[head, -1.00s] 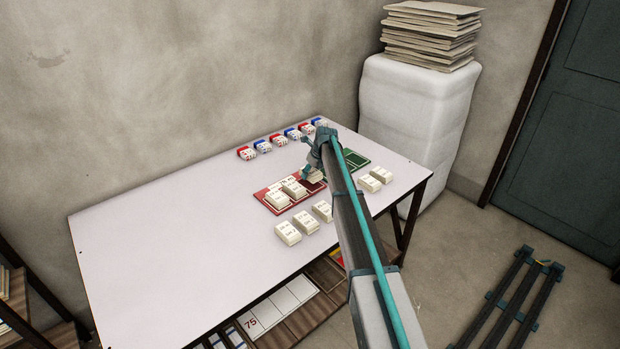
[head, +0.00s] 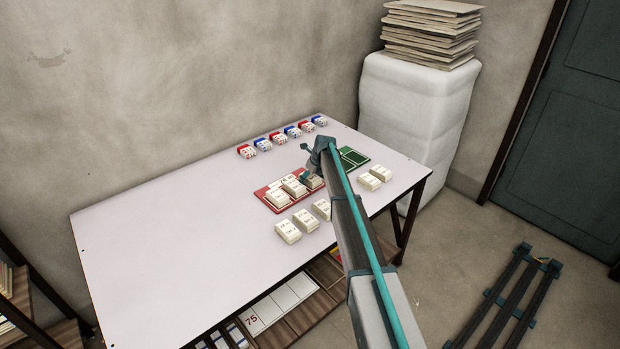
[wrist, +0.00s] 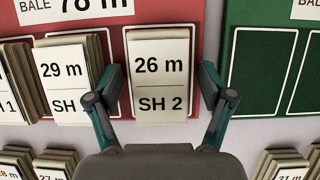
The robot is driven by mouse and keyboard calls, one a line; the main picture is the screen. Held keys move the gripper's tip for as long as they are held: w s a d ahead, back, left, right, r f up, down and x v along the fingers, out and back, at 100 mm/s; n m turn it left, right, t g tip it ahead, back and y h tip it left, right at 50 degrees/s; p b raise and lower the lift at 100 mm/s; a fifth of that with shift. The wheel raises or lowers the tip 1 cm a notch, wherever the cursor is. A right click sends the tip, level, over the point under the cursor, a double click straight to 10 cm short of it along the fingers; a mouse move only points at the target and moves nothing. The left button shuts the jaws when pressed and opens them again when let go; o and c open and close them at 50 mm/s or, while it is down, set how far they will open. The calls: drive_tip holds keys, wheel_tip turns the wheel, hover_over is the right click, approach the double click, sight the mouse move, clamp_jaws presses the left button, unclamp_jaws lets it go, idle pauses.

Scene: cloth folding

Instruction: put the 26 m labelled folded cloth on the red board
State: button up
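The folded cloth labelled 26 m, SH 2 (wrist: 161,72) lies flat on the red board (wrist: 168,12), right of the 29 m cloth (wrist: 68,75), at the board's right end. My gripper (wrist: 160,80) is around it, one finger on each side, with a narrow gap showing between each finger and the cloth. In the head view, my gripper (head: 309,173) is low over the red board (head: 263,193) and partly hides the 26 m cloth (head: 315,184).
A green board (wrist: 240,12) is close to the right finger. Several folded cloths (head: 288,232) lie along the front of the table (head: 170,240), and red and blue tagged pieces (head: 278,138) line its back edge. The left side of the table is clear.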

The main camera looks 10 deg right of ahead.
drive_tip(key=b+v, duration=0.2)
drive_tip(key=v, duration=1)
drive_tip(key=shift+r, duration=0.2)
